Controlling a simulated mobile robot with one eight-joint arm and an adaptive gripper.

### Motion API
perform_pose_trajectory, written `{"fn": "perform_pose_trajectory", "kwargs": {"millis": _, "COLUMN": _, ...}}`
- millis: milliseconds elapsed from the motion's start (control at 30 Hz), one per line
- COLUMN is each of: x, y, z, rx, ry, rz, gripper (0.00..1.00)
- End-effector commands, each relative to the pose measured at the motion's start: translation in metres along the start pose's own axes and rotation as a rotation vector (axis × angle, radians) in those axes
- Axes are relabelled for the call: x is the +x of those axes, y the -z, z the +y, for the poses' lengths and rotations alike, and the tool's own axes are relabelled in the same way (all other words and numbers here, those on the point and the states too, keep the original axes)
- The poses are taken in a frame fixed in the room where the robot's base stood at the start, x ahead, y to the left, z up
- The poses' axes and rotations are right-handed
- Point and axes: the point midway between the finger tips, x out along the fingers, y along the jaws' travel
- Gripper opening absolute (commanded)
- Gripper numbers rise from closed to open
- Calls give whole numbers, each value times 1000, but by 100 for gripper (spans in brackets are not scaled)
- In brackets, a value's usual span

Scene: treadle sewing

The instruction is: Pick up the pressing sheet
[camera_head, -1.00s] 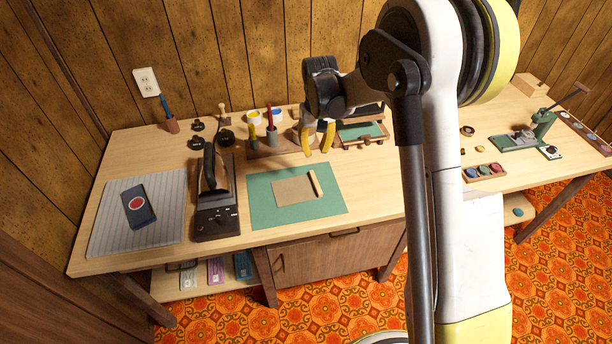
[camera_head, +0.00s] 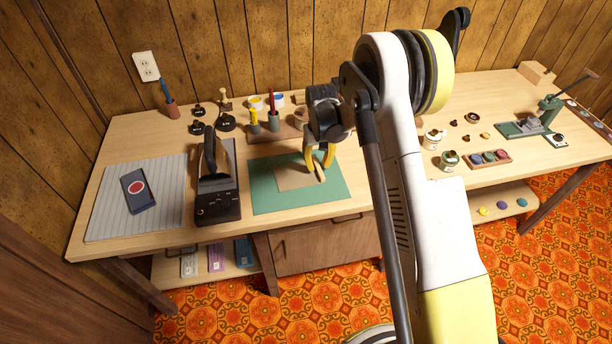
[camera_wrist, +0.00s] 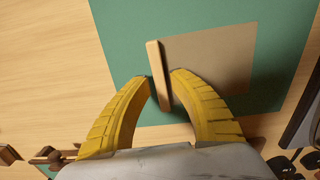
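The pressing sheet is a flat tan sheet (camera_head: 293,176) with a raised wooden bar along one edge. It lies on a green mat (camera_head: 270,201). In the wrist view the sheet (camera_wrist: 215,58) extends right from its bar (camera_wrist: 159,77). My gripper (camera_head: 319,169) has come down over the bar. In the wrist view its yellow fingers (camera_wrist: 163,77) are open, with one tip on each side of the bar. The tips are very close to the bar; I cannot tell whether they touch it. The fingers partly hide the bar in the head view.
A dark press with a handle (camera_head: 217,206) stands just left of the mat. A striped pad (camera_head: 168,205) with a dark booklet lies further left. Pots and a tool rack (camera_head: 262,138) stand behind the mat. A green hand press (camera_head: 532,129) is far right.

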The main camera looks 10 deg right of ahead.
Motion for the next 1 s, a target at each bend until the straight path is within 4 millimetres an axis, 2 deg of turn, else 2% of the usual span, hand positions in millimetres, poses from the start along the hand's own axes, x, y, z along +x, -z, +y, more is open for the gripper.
{"fn": "perform_pose_trajectory", "kwargs": {"millis": 33, "x": 10, "y": 0, "z": 0, "rx": 0, "ry": 0, "rz": 0, "gripper": 25}}
{"fn": "perform_pose_trajectory", "kwargs": {"millis": 100, "x": 15, "y": 0, "z": 0, "rx": 0, "ry": 0, "rz": 0, "gripper": 25}}
{"fn": "perform_pose_trajectory", "kwargs": {"millis": 300, "x": 14, "y": 0, "z": 0, "rx": 0, "ry": 0, "rz": 0, "gripper": 25}}
{"fn": "perform_pose_trajectory", "kwargs": {"millis": 333, "x": 14, "y": 0, "z": 0, "rx": 0, "ry": 0, "rz": 0, "gripper": 21}}
{"fn": "perform_pose_trajectory", "kwargs": {"millis": 400, "x": 14, "y": 0, "z": 0, "rx": 0, "ry": 0, "rz": 0, "gripper": 0}}
{"fn": "perform_pose_trajectory", "kwargs": {"millis": 833, "x": 13, "y": 0, "z": 0, "rx": 0, "ry": 0, "rz": 0, "gripper": 0}}
{"fn": "perform_pose_trajectory", "kwargs": {"millis": 1000, "x": 0, "y": 0, "z": 0, "rx": 0, "ry": 0, "rz": 0, "gripper": 0}}
